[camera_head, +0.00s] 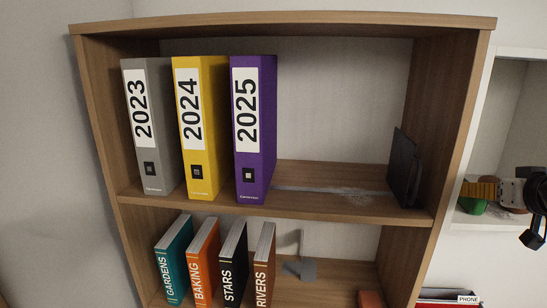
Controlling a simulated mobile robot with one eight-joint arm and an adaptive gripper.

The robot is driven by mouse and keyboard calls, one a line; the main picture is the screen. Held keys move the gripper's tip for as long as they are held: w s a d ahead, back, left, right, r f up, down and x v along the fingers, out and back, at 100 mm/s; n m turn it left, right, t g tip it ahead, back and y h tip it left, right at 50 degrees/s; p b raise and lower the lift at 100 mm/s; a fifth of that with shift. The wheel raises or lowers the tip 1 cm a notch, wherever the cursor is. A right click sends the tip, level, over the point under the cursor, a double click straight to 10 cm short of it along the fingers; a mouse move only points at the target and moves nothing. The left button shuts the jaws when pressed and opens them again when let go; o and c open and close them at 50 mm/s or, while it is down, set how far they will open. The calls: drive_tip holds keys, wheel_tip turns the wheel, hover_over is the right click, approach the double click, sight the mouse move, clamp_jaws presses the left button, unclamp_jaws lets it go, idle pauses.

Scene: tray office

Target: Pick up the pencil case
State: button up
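I cannot make out a pencil case for certain. An orange-brown thing (370,299) is cut off by the bottom edge, on the lower shelf at the right; too little of it shows to tell what it is. My gripper cannot be made out in this view.
A wooden bookcase (285,19) holds grey (149,125), yellow (201,125) and purple (254,130) binders, and a dark flat thing (404,168). Several books (203,260) and a grey bookend (304,266) stand below. A white shelf (478,218) at right holds small items beside a black corded thing (537,205).

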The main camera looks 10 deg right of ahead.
drive_tip(key=x, duration=0.3)
drive_tip(key=shift+w+d+f, duration=0.2)
drive_tip(key=shift+d, duration=0.1)
drive_tip(key=shift+w+a+f+p, duration=0.1)
drive_tip(key=shift+w+f+p, duration=0.05)
drive_tip(key=shift+w+p, duration=0.2)
drive_tip(key=p+x, duration=0.1)
drive_tip(key=x, duration=0.3)
drive_tip(key=shift+w+f, duration=0.25)
drive_tip(key=shift+w, duration=0.05)
drive_tip(key=shift+s+a, duration=0.15)
drive_tip(key=shift+s, duration=0.05)
drive_tip(key=c, duration=1.4)
